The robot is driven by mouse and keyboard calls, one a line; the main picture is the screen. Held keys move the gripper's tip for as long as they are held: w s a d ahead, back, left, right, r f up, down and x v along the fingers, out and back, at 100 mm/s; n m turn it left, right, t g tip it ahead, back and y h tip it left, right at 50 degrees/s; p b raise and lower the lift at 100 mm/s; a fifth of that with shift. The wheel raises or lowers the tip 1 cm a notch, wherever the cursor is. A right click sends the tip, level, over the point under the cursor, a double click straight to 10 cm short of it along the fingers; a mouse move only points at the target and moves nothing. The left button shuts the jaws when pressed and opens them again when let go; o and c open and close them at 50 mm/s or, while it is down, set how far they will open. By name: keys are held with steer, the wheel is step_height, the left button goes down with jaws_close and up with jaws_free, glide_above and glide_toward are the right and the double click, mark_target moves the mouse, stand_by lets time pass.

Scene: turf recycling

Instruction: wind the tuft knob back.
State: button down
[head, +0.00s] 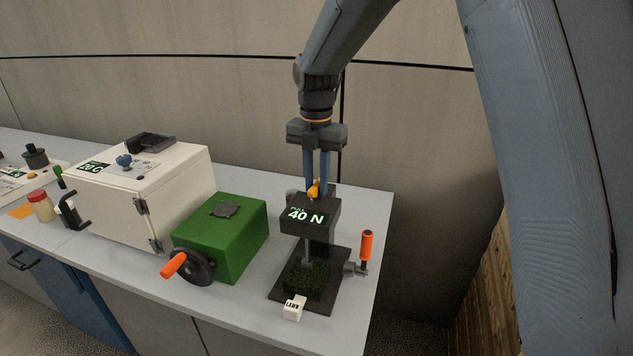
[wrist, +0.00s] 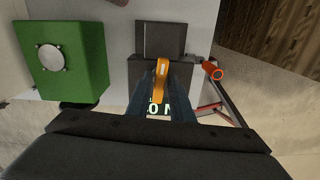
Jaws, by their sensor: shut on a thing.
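The tuft knob (head: 314,190) is a small orange-yellow grip on top of the dark pull tester (head: 322,214), whose display reads "PULL 40 N". My gripper (head: 317,185) points straight down from above, its blue fingers shut on the knob. In the wrist view the knob (wrist: 161,80) shows as a long orange bar between the fingertips of my gripper (wrist: 160,85). The fingers partly cover the display there. Below the tester head, a thin rod reaches down to a dark green turf piece (head: 307,279) on a black base plate.
An orange-handled crank (head: 366,246) stands at the tester's right side. A green box (head: 236,236) with a handwheel (head: 194,267) is on the left, beside a white oven-like box (head: 130,190). A small white "LAWN" block (head: 294,307) sits in front. The counter's right edge is close.

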mark_target(316, 184)
steer(key=shift+w+r+n, duration=0.1)
steer(key=shift+n, duration=0.5)
steer(key=c, duration=1.8)
jaws_free()
steer(key=shift+o, duration=0.2)
step_height(316, 184, up, 8)
steer(key=shift+f+b, duration=0.15)
steer(key=shift+b, duration=1.1)
